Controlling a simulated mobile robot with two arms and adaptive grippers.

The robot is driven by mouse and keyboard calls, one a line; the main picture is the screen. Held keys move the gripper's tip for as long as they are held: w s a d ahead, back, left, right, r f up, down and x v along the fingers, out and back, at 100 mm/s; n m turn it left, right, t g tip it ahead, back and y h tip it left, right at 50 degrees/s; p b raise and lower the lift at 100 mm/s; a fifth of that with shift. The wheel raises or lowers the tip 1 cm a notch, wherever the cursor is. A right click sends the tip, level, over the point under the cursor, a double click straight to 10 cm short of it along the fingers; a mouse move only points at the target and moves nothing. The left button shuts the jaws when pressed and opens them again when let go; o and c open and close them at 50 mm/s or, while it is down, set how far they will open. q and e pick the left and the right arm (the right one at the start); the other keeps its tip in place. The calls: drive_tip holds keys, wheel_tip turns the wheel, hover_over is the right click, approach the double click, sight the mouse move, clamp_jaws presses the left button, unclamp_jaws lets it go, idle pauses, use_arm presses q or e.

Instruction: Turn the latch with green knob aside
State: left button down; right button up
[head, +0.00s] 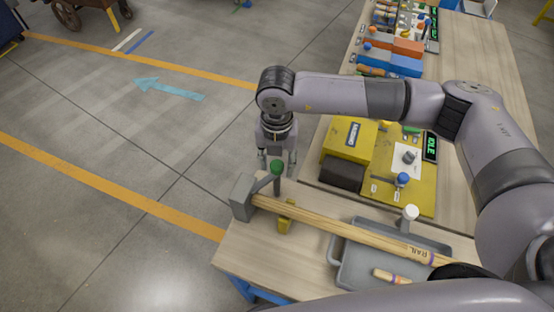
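The green knob (277,167) stands on a dark post of a latch, whose grey arm (263,184) slants down to a grey end block (242,198) at the left end of the workbench. A long wooden rail (330,225) marked "RAIL" runs from that block to the lower right. My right gripper (277,160) points down just behind the green knob, with its two fingers apart, one on each side of the knob in the picture. I see nothing held in it, and cannot tell if it touches the knob. My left gripper is not in view.
A yellow bracket (286,217) sits by the rail. A white knob (409,213) stands near the rail's right part, above a grey tray (432,244) holding a short wooden piece (391,277). A yellow machine board (414,200) lies behind. Open floor is left of the bench.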

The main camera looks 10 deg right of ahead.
clamp_jaws()
idle(0.6)
